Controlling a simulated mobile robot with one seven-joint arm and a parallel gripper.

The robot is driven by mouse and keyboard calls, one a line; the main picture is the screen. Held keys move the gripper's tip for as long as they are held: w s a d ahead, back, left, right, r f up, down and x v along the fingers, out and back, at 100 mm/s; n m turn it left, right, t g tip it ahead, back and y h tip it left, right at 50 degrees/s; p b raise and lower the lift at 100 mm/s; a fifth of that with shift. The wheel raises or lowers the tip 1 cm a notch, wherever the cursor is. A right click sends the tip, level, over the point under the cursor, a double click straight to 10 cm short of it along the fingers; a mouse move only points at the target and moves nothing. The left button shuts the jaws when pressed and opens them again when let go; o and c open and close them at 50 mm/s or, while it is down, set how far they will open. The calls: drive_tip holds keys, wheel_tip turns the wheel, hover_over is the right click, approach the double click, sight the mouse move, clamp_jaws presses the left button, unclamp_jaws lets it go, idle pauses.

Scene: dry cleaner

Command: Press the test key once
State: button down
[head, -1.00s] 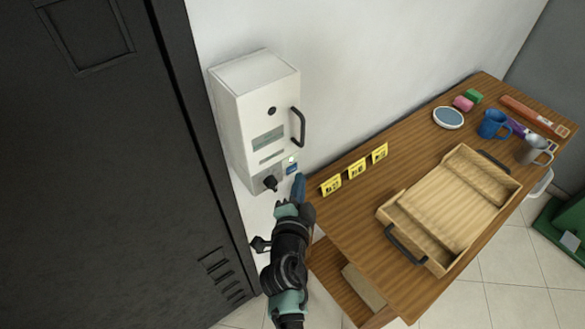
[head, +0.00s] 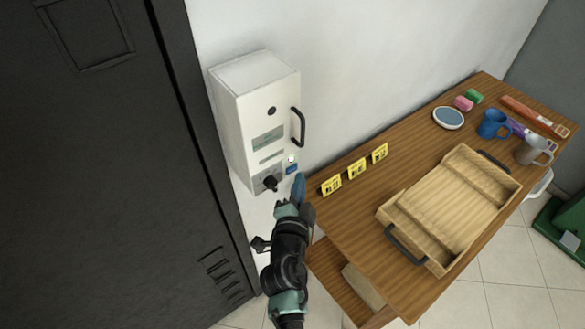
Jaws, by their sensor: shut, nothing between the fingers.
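A white wall box (head: 262,115) hangs on the wall beside the dark locker. I cannot read any marking on the key. My gripper (head: 299,180) is shut and empty. Its blue fingertips point up, just below and right of the blue key; I cannot tell whether they touch the box.
A wooden table (head: 340,215) stands close on the right, its corner near my arm. It holds yellow number cards (head: 357,168), a wooden tray (head: 387,212) and mugs (head: 494,124). A dark locker (head: 110,180) fills the left.

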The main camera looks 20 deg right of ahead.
drive_tip(key=shift+w+b, duration=0.2)
drive_tip(key=shift+b, duration=0.1)
drive_tip(key=shift+w+a, duration=0.15)
drive_tip(key=shift+w, duration=0.1)
drive_tip(key=shift+w+a+b, duration=0.15)
drive_tip(key=shift+w+b, duration=0.15)
drive_tip(key=shift+b, duration=0.45)
idle(0.4)
drive_tip(key=shift+s+d, duration=0.3)
drive_tip(key=shift+s, duration=0.45)
drive_tip(key=shift+s, duration=0.1)
drive_tip(key=s, duration=0.1)
drive_tip(key=s+d+p, duration=0.1)
drive_tip(key=s, duration=0.2)
drive_tip(key=shift+s+d+p, duration=0.25)
drive_tip(key=shift+d+p, duration=0.05)
drive_tip(key=shift+d, duration=0.05)
idle(0.9)
